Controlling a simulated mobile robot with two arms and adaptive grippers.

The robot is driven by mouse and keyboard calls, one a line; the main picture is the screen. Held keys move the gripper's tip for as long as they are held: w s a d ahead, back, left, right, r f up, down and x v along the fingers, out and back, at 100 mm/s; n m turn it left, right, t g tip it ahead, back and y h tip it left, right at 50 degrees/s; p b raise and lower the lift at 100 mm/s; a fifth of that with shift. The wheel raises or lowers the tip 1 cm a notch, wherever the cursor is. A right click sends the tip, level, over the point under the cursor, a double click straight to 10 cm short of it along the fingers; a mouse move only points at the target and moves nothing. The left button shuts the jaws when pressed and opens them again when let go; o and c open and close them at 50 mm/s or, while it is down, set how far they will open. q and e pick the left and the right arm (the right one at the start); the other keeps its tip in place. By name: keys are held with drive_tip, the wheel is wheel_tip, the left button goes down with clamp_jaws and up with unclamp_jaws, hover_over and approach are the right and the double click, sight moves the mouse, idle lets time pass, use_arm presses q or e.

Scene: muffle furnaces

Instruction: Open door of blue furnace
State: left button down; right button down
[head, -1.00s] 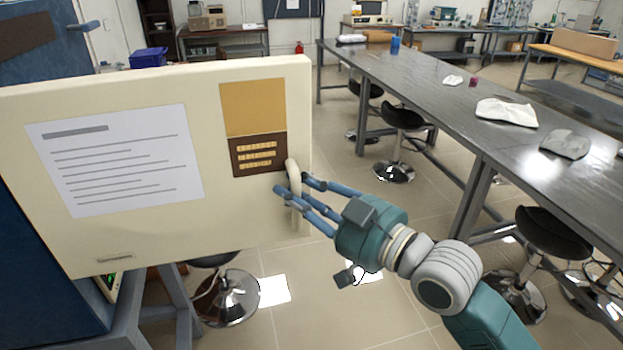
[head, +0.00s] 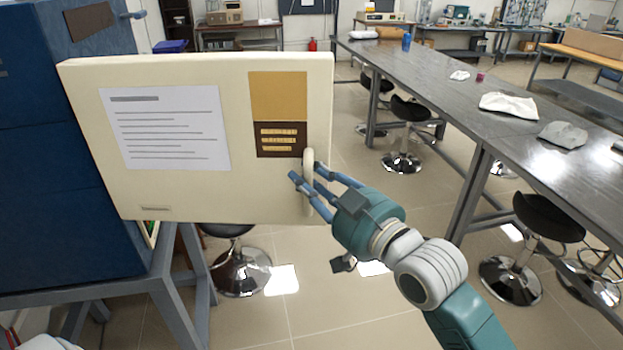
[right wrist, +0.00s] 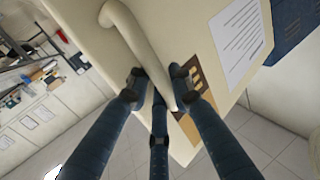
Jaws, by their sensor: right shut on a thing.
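The blue furnace (head: 65,190) stands at the left on a grey-blue stand. Its cream door (head: 200,190) stands open, swung out to the right, with a white paper sheet and a yellow-and-brown label on its face. The pale curved handle (head: 308,158) is at the door's right edge. My right gripper (head: 310,180) is shut on the handle. In the right wrist view the handle (right wrist: 135,38) runs between my blue fingers, and the door (right wrist: 185,25) lies behind them. The furnace's inside is hidden by the door.
The stand (head: 165,285) has legs below the furnace. A black stool (head: 240,270) stands under the door. A long dark table (head: 455,100) with stools beside it runs along the right. Tiled floor is open between the door and the table.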

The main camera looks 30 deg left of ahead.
drive_tip(key=shift+w+d+r, duration=0.15)
drive_tip(key=shift+w, duration=0.05)
drive_tip(key=c, duration=1.9)
unclamp_jaws()
drive_tip(key=shift+c, duration=0.2)
drive_tip(key=o, duration=0.4)
use_arm(q)
drive_tip(key=shift+s, duration=0.5)
use_arm(e)
drive_tip(key=v, duration=1.2)
drive_tip(key=shift+s+d, duration=0.1)
drive_tip(key=shift+d, duration=0.15)
use_arm(q)
drive_tip(key=shift+d, duration=0.1)
